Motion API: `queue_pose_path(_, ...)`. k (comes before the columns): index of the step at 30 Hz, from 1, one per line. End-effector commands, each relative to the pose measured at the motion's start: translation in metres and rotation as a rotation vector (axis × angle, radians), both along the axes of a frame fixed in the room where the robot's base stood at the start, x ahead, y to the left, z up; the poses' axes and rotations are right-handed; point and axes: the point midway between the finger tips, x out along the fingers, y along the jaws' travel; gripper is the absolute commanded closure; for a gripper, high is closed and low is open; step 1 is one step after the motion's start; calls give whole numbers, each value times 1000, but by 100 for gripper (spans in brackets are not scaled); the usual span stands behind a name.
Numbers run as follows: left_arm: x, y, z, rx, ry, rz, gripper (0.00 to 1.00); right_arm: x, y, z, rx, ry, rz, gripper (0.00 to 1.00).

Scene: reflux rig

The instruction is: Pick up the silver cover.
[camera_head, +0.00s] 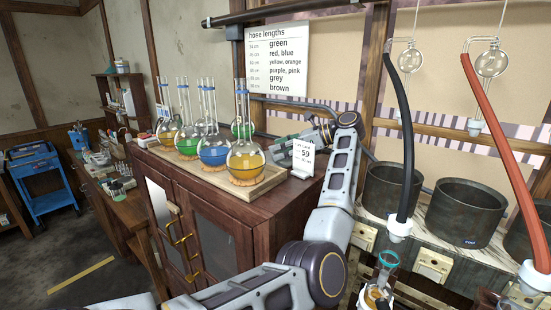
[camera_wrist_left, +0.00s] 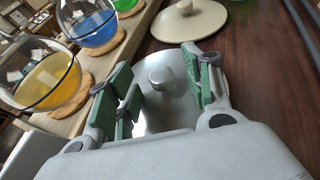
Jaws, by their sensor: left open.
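The silver cover (camera_wrist_left: 165,112) lies on the dark wooden cabinet top in the left wrist view, with a round knob (camera_wrist_left: 162,78) at its middle. My left gripper (camera_wrist_left: 165,74) is open above it, with its green-padded fingers on either side of the knob. No contact with the knob shows. In the head view my left gripper (camera_head: 283,148) is over the cabinet's right part, behind the white card. I cannot make out the cover there. My right gripper is not in view.
A cream cover (camera_wrist_left: 188,22) lies just beyond the silver one. A wooden tray (camera_head: 215,182) with several round flasks, including a yellow one (camera_head: 245,158), stands to the left. A white card (camera_head: 303,158) stands at the cabinet's (camera_head: 225,225) front. Dark pots (camera_head: 466,212) are at right.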

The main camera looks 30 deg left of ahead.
Motion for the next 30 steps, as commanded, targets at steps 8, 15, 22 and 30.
queue_pose_path(8,0,0,0,0,1,0,49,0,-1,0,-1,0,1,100)
queue_pose_path(15,0,0,0,0,1,0,57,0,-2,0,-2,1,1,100)
queue_pose_path(22,0,0,-1,0,1,0,86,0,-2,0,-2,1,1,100)
queue_pose_path(30,0,0,0,0,0,0,100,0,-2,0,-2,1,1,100)
